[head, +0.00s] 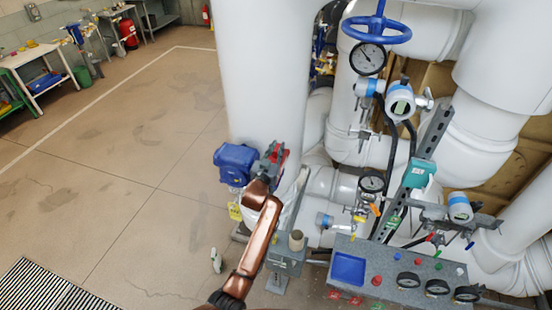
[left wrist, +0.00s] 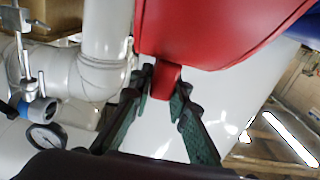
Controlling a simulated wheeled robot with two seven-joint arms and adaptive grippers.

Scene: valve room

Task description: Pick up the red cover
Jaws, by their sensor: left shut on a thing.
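The red cover (left wrist: 205,30) fills the upper middle of the left wrist view, with a narrow red tab pointing down between my fingers. My left gripper (left wrist: 165,88) is shut on this tab, with green-padded fingers on both sides. In the head view my left gripper (head: 274,155) is in front of the large white vertical pipe, and a small part of the red cover (head: 283,158) shows beside the fingers. The gripper hides most of the cover there. My right gripper is not in view.
A blue box (head: 235,162) stands just left of my gripper. A grey panel (head: 400,272) with gauges and a blue tray (head: 348,267) is at lower right. White pipes (head: 270,70) and a blue handwheel (head: 377,30) rise behind.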

